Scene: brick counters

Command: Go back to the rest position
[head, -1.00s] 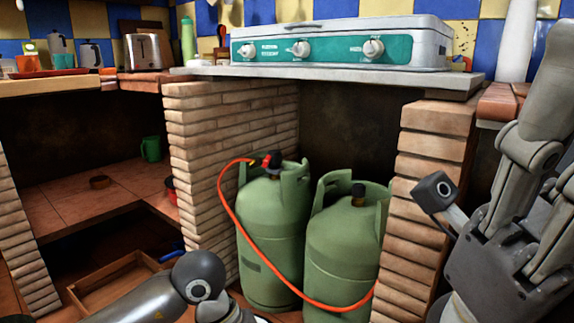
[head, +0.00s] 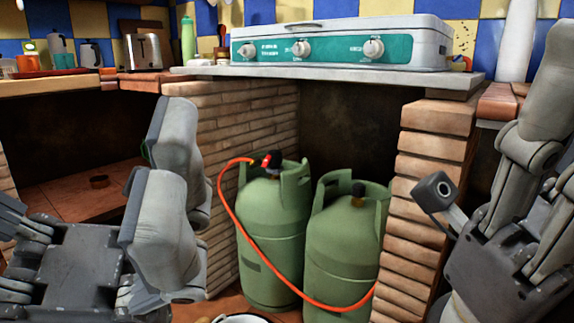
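My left gripper (head: 172,205) is in the lower left of the head view, raised in front of the brick counter. Its two thick grey fingers stand apart with nothing visible between them, so it looks open and empty. My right gripper (head: 556,130) is at the right edge, in front of the right brick pillar, with its fingers pointing up. Its fingers are partly cut off by the frame, so its opening cannot be told.
Two green gas bottles (head: 265,235) with an orange hose stand between the brick pillars (head: 425,190). A stove (head: 340,45) sits on the slab above. A toaster (head: 142,52) is on the left counter. A white-rimmed vessel (head: 240,318) shows at the bottom edge.

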